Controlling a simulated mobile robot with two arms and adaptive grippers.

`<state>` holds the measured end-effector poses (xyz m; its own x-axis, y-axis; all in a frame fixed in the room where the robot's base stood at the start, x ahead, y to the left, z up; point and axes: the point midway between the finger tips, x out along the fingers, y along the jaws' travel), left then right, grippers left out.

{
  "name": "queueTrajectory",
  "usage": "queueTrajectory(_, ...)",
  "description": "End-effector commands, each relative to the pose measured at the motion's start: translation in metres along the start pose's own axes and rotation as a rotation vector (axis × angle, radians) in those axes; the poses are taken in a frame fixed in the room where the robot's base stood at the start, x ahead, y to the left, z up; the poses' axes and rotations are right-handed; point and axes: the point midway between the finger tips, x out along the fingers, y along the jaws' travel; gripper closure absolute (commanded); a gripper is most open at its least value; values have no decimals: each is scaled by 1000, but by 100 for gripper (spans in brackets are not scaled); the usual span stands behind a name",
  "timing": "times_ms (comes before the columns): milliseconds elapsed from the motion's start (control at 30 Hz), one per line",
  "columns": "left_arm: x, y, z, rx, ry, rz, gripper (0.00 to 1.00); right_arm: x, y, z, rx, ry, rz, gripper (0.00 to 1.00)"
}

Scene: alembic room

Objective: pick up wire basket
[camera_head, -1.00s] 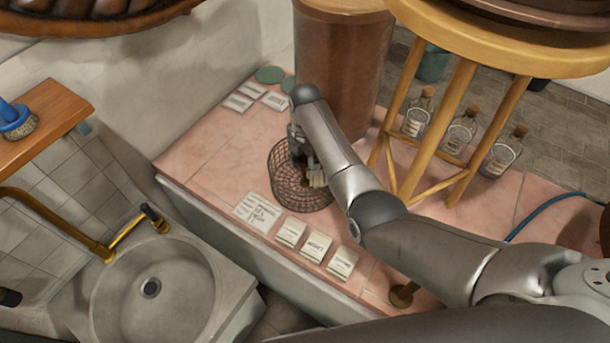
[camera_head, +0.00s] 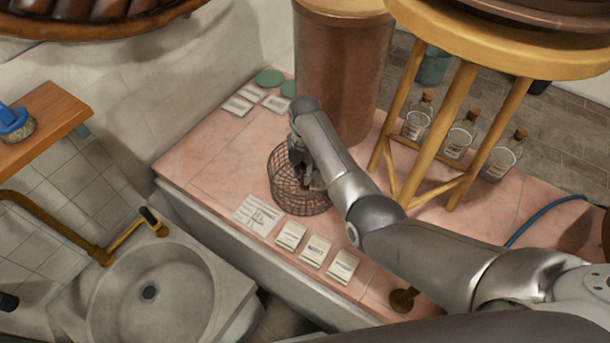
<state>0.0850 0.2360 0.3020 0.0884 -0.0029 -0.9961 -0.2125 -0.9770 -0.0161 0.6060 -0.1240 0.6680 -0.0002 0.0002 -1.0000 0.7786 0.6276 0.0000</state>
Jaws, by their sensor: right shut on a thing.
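The wire basket (camera_head: 300,200) is a round, dark mesh basket on the pink tiled counter, in the middle of the head view. My right arm reaches in from the lower right, and my right gripper (camera_head: 306,178) points down at the basket. The gripper is shut on the basket; the exact place of contact is partly hidden by the wrist. I cannot tell whether the basket's bottom touches the counter. My left gripper is not in view.
A brown cylinder (camera_head: 342,75) stands just behind the basket. A wooden stool (camera_head: 462,120) and several corked bottles (camera_head: 460,135) are to the right. Paper cards (camera_head: 316,251) lie in front. A stone sink (camera_head: 150,300) is at lower left; bare counter (camera_head: 215,165) lies left of the basket.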

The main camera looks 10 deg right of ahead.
Motion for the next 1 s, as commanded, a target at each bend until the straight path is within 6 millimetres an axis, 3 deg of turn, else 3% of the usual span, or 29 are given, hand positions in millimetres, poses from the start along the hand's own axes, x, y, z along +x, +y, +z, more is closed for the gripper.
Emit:
queueTrajectory(233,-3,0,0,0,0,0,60,-11,1,1,0,-2,2,100)
queueTrajectory(400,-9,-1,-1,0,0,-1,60,-36,1,1,0,-3,4,100)
queueTrajectory(1000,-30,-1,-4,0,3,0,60,-101,-53,-47,0,-2,2,100)
